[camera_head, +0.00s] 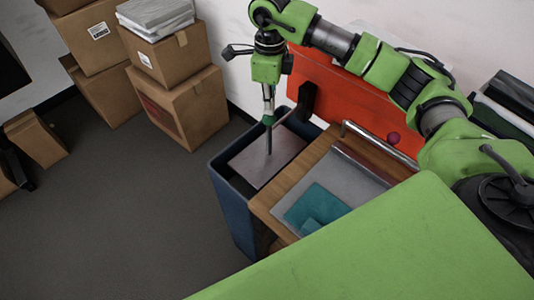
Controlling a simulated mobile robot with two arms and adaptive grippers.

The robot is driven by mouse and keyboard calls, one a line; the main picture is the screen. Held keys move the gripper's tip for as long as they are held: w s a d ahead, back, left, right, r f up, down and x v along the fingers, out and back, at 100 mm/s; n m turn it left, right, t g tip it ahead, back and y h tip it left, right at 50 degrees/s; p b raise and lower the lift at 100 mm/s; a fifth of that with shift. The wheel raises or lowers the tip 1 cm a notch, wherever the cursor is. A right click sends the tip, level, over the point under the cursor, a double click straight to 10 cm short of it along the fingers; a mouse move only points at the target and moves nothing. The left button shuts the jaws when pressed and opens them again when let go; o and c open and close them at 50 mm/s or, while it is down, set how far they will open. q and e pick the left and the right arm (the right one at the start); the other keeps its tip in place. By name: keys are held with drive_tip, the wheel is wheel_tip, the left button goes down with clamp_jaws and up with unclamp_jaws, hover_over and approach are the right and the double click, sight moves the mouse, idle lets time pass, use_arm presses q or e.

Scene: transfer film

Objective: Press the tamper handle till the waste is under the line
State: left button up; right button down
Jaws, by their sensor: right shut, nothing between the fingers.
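A dark blue bin (232,212) stands left of the wooden cart. A flat grey-pink plate (255,170) lies inside its opening, just below the rim. A thin dark upright rod (269,143) rises from the plate and looks like the tamper handle. My right gripper (268,118) is shut and points straight down over the bin, its tips at or just above the rod's top; I cannot tell whether they touch. The waste under the plate and any line on the bin are hidden. My left gripper is not in view.
The wooden cart (262,203) with a grey tray and teal sheets (317,206) stands close right of the bin. A metal rail (380,146) and an orange panel (350,94) are behind. Cardboard boxes (182,107) stand back left. The grey floor (130,220) at left is clear.

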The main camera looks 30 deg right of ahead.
drive_tip(key=shift+f+b, duration=3.1)
drive_tip(key=shift+f, duration=1.25)
drive_tip(key=shift+r+p, duration=4.3)
drive_tip(key=shift+r, duration=2.8)
